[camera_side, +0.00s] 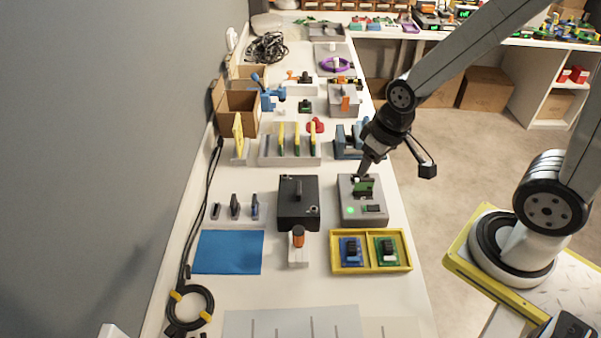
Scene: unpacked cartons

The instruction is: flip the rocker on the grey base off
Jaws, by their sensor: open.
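The grey base (346,190) sits on the white bench right of centre, near the bench's right edge. A dark green raised part (365,187) stands on its rear half; it looks like the rocker, but its tilt is too small to tell. A bright green spot (349,210) shows on the front left of the base's top. My gripper (362,172) comes down from the upper right and is open. Its tips are just behind and above the green part, partly overlapping it in view; I cannot tell whether they touch.
A black box (298,190) stands close left of the base. A yellow tray (337,264) with two small boards lies in front. A blue-grey fixture (346,150) stands behind, near my gripper. A blue mat (228,252) lies at the front left.

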